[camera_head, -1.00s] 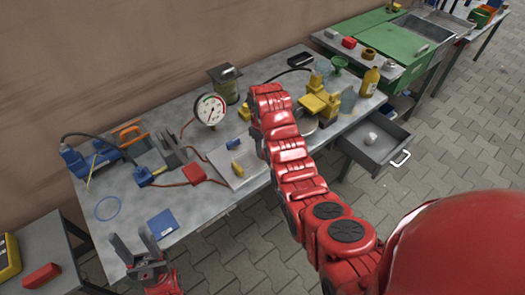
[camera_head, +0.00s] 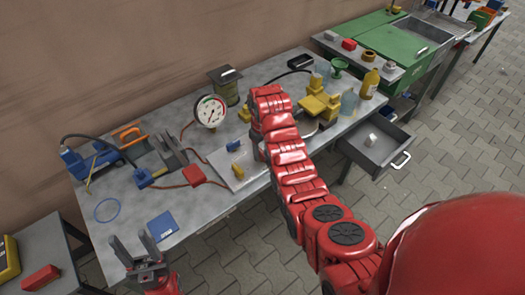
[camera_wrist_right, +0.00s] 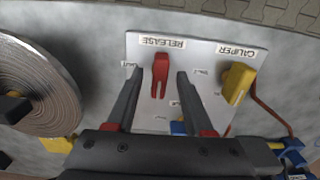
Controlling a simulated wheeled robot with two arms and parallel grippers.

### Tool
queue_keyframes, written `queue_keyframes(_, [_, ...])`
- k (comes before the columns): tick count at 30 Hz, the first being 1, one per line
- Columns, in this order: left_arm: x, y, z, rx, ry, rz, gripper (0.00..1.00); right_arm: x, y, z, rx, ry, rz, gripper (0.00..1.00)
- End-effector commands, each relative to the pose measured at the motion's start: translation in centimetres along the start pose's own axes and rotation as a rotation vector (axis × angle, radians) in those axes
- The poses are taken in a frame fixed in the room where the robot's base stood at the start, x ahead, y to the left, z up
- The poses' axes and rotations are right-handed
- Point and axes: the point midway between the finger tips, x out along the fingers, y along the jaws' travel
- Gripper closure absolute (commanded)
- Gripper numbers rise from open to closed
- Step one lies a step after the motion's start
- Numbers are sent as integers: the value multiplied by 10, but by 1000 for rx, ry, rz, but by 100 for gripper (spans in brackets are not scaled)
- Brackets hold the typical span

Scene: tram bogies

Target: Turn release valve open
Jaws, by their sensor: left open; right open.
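The release valve's red forked handle (camera_wrist_right: 159,76) stands on a pale panel (camera_wrist_right: 150,115) under the label RELEASE in the right wrist view. My right gripper (camera_wrist_right: 158,82) is open, with one dark finger on each side of the handle and gaps between. In the head view the panel (camera_head: 222,164) lies on the workbench, while my right arm hides the red handle and the right gripper. A yellow handle (camera_wrist_right: 237,82) under the label CALIPER stands beside it. My left gripper (camera_head: 135,245) is open and empty near the bench's front left edge.
A round gauge (camera_head: 210,112) stands behind the panel on the workbench (camera_head: 190,210). A coiled ring (camera_wrist_right: 45,85) lies left of the panel in the wrist view. An open drawer (camera_head: 375,148) sticks out at the bench's right. A blue box (camera_head: 162,226) lies near the left gripper.

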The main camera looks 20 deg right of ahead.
Motion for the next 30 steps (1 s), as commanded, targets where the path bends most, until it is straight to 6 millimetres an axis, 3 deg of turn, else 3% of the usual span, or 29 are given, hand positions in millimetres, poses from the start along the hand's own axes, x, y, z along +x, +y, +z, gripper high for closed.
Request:
queue_keyframes(5, [5, 0, -1, 0, 0, 0, 50, -6, 0, 0, 1, 1, 1, 48])
queue_keyframes(11, [24, -1, -4, 0, 0, 0, 50, -36, 0, -1, 0, 3, 1, 48])
queue_keyframes(30, [149, -7, -25, 0, 0, 0, 50, -164, 0, 0, 0, 0, -1, 48])
